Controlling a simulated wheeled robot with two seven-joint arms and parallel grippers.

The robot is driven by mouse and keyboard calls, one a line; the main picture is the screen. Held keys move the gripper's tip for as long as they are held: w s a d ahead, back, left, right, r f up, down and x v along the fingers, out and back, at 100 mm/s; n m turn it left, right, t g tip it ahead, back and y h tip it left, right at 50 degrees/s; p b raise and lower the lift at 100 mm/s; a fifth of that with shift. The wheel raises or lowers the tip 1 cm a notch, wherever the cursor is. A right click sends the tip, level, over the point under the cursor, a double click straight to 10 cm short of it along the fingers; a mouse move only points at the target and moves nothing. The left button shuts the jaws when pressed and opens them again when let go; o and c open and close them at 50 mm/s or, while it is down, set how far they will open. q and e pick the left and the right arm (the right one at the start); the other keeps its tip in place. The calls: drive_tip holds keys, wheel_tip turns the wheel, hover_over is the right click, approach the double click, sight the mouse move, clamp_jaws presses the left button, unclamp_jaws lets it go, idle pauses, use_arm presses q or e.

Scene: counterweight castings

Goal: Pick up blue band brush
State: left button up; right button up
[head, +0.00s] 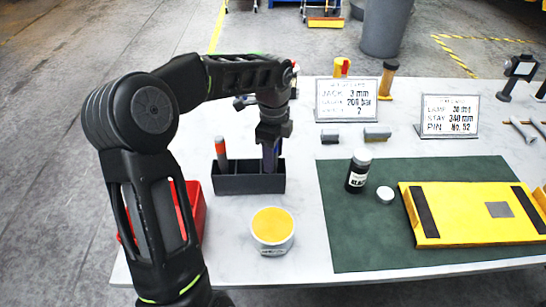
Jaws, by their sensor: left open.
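A dark caddy (245,184) with compartments stands at the left of the table. My left gripper (271,156) points straight down over its right-hand compartment. The gripper is open. A narrow bluish patch shows between and beside its fingers; this may be the blue band brush, but the fingers hide most of it, and I cannot tell whether they touch it. A brush with a red band (220,150) stands upright in the left compartment. My right gripper is not in view.
A white tub with yellow contents (272,228) stands in front of the caddy, and a red bin (197,208) is behind my forearm. A dark bottle (358,170), a white cap (385,194) and a yellow casting (470,213) are on the green mat (345,235). Two sign cards (347,99) stand behind.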

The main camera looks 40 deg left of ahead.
use_arm(q)
drive_tip(key=shift+c, duration=0.6)
clamp_jaws()
